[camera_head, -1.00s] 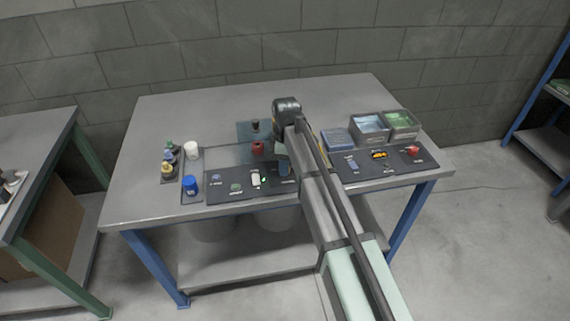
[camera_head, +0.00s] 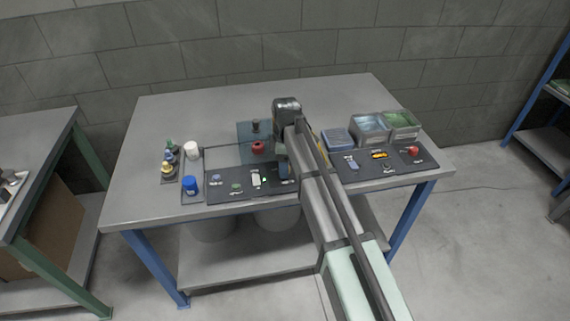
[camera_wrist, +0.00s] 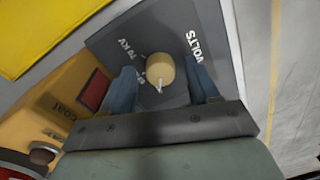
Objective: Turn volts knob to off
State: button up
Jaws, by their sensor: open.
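The volts knob (camera_wrist: 160,73) is a round tan knob on a dark grey plate (camera_wrist: 112,36) in the wrist view. White lettering reads VOLTS at its right and 70 KV at its left; a smaller marking beside the knob is too blurred to read. A pale pointer mark shows at the knob's lower edge. My gripper (camera_wrist: 159,80) is open, with one blue finger on each side of the knob; I cannot tell whether they touch it.
An orange unit with a dark red window (camera_wrist: 92,90) stands close to my left finger. In the head view, a red knob (camera_head: 258,147) is near my gripper.

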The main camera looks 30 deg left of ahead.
notch_tip(320, 180, up, 14)
jog(key=shift+w+a, duration=0.15)
jog(key=shift+w, duration=0.2)
dwell(0.5)
jog(key=shift+f, duration=0.1)
